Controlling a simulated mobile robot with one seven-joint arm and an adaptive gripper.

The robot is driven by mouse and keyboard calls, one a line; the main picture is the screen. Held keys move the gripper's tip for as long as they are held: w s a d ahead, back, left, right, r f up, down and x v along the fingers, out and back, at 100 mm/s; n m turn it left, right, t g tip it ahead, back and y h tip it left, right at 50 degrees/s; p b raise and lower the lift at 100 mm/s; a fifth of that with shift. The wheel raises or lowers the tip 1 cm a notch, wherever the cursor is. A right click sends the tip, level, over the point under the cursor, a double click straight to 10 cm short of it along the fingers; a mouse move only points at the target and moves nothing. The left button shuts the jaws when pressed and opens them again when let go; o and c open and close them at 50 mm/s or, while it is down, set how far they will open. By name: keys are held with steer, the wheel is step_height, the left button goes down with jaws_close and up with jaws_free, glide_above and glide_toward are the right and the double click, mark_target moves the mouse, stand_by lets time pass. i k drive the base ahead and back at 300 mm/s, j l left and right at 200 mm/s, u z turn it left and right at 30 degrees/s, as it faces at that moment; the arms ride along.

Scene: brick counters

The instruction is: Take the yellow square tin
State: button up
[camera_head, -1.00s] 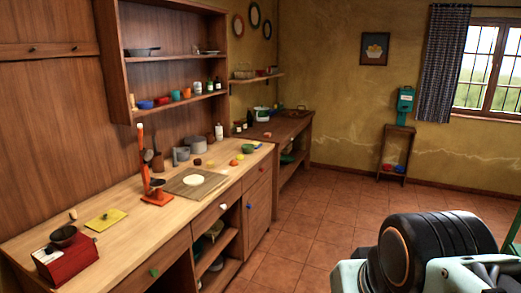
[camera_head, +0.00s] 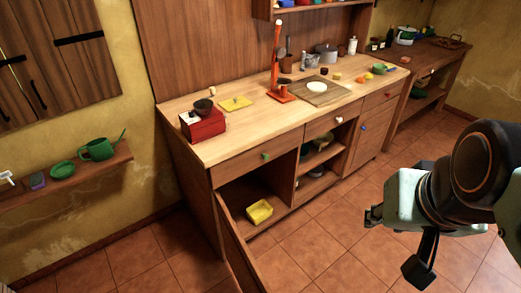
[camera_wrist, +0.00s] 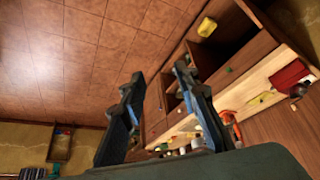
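The yellow square tin (camera_head: 259,212) lies in the open lower left compartment of the wooden counter, near its front edge. It also shows in the wrist view (camera_wrist: 207,27), small and near the top. My gripper (camera_head: 395,243) is at the lower right in the head view, well apart from the tin, over the floor. In the wrist view its two fingers (camera_wrist: 160,105) are spread apart with nothing between them.
A door (camera_head: 238,252) stands open beside the tin's compartment. On the countertop (camera_head: 240,145) are a red box (camera_head: 204,124) with a dark bowl, a flat yellow piece (camera_head: 236,103), an orange stand (camera_head: 278,75) and a mat (camera_head: 325,98). The tiled floor (camera_head: 310,237) in front is clear.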

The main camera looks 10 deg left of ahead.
mark_target(259, 212)
steer(key=u, duration=1.15)
steer(key=z, duration=0.45)
steer(key=l, duration=0.55)
steer(key=k+l+u, duration=0.1)
steer(key=l, duration=0.45)
steer(key=l+u, duration=0.1)
steer(key=l, duration=0.3)
steer(key=i+l, duration=0.1)
steer(key=l, duration=0.3)
steer(key=i+l+u, duration=0.3)
steer(key=i+l, duration=0.2)
steer(key=l, duration=0.2)
steer(key=i+l+u, duration=0.25)
steer(key=i+l, duration=0.4)
